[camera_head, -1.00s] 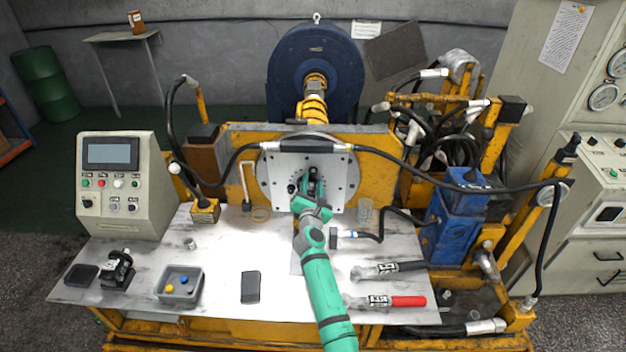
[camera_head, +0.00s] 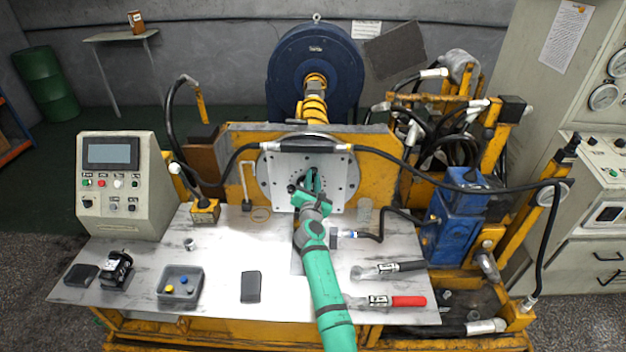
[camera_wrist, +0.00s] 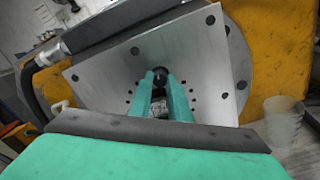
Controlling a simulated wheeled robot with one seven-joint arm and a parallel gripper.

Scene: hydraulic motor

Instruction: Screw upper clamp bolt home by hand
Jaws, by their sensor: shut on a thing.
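My gripper (camera_head: 315,182) reaches up to the square metal plate (camera_head: 338,163) on the yellow stand. In the wrist view its two green fingers (camera_wrist: 166,97) are close together at the plate's middle. They are shut on a small dark round part at their tips, which I take to be the upper clamp bolt (camera_wrist: 160,73). Its thread and how deep it sits are hidden by the fingers. A greyish piece (camera_wrist: 158,110) shows between the fingers below it. The plate (camera_wrist: 205,60) has small holes around its middle and dark bolts at its corners.
A black hose runs across the plate's top. A clear cup (camera_wrist: 284,122) stands right of the plate.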

